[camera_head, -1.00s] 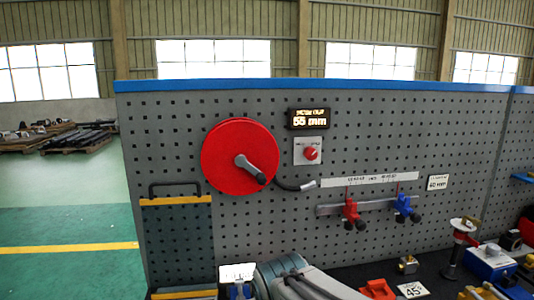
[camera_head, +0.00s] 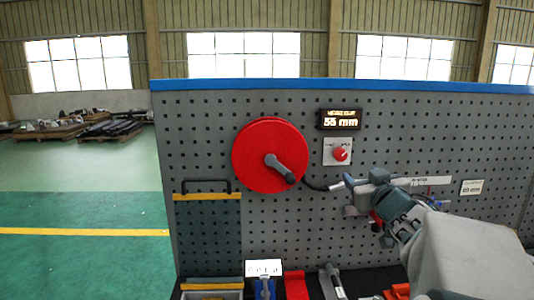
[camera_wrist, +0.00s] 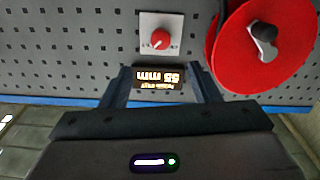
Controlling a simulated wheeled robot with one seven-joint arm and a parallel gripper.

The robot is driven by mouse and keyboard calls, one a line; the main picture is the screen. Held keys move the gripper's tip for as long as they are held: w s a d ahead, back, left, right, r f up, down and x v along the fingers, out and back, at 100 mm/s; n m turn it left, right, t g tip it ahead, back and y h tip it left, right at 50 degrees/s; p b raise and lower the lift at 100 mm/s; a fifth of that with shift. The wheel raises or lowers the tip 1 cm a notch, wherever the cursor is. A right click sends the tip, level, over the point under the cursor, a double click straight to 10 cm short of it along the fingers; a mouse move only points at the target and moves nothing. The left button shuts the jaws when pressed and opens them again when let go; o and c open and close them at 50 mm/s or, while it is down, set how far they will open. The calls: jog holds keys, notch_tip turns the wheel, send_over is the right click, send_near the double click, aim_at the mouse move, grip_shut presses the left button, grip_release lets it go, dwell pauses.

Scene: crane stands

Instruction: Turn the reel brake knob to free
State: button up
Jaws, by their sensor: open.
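The red brake knob (camera_head: 341,154) sits on a pale square plate (camera_head: 329,159) on the pegboard, right of the red reel (camera_head: 247,176) with its grey crank (camera_head: 279,165). The plate's lettering is too small to read. In the wrist view, which is upside down, the knob (camera_wrist: 160,40) has a white mark on its face and lies beyond the fingertips. My gripper (camera_wrist: 162,68) is open and empty, its two fingers apart with the display between them in the picture. In the head view my gripper (camera_head: 352,181) is below and slightly right of the knob, apart from it.
A lit display (camera_head: 340,119) reading 55 mm is above the knob. A dark hose (camera_head: 318,186) runs from the reel towards my gripper. My arm partly hides the rail with clamps and its scale strip (camera_head: 432,181). Several tools lie on the bench below.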

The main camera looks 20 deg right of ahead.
aim_at(342, 156)
jog(key=x, duration=0.4)
jog(key=p+x, duration=0.1)
jog(key=x, duration=0.8)
jog(key=shift+w+r+p, duration=0.3)
jog(key=shift+w, duration=0.1)
jog(key=c, duration=1)
